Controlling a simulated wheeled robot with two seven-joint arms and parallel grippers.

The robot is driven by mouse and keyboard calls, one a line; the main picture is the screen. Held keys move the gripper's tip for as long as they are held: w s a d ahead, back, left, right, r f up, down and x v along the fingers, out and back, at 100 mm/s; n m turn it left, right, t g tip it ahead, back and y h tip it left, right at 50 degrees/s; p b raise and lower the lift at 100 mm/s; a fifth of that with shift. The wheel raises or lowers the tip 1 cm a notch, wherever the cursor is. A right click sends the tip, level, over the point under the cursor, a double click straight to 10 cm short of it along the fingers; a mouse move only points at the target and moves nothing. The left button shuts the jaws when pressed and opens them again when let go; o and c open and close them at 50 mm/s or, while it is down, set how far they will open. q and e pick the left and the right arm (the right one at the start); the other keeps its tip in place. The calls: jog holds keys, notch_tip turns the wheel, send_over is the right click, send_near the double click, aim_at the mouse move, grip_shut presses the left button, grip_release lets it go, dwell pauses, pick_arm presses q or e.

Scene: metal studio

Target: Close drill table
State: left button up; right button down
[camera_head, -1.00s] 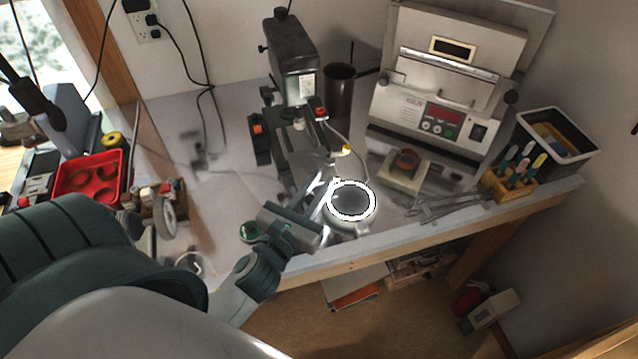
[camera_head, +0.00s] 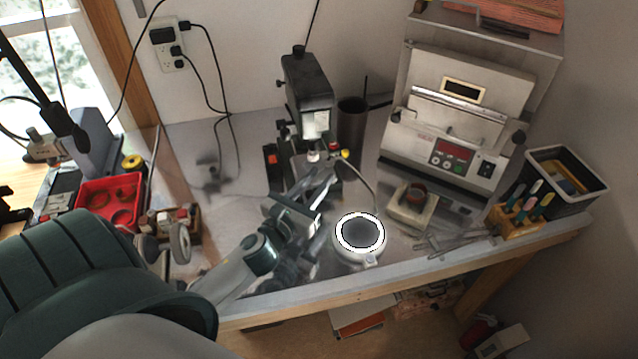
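The dark drill press (camera_head: 308,92) stands on the bench near the middle of the view. A round grey plate with a bright white ring (camera_head: 360,233), which looks like the drill table, sits out in front and to the right of the press, near the bench's front edge. My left gripper (camera_head: 325,180) reaches in from the lower left. Its fingers point up and right, in front of the press's lower part and left of the round plate. They hide part of the press base. Whether they touch anything or are spread is unclear. My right gripper is out of view.
A grey machine with a red display (camera_head: 452,150) stands behind right. A small block with a round cup (camera_head: 412,205), tools, a wooden tool holder (camera_head: 515,222) and a black bin (camera_head: 565,180) lie right. A red tray (camera_head: 110,200) is left. Bare bench shows left of the press.

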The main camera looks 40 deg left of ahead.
pick_arm(q)
jog(key=shift+o, duration=0.3)
jog(key=shift+w+f, duration=0.1)
jog(key=shift+f, duration=0.05)
jog(key=shift+s+b, duration=0.3)
jog(key=shift+s, duration=0.35)
jog(key=s+b, duration=0.1)
jog(key=s, duration=0.4)
jog(key=s+b, duration=0.2)
jog(key=s, duration=0.2)
jog(key=s+d+b, duration=0.1)
jog(key=s+b, duration=0.1)
jog(key=s, duration=0.3)
jog(key=shift+s+f, duration=0.1)
jog(key=shift+s, duration=0.2)
jog(key=shift+s+d+b, duration=0.1)
jog(key=shift+s+b, duration=0.35)
jog(key=shift+s, duration=0.25)
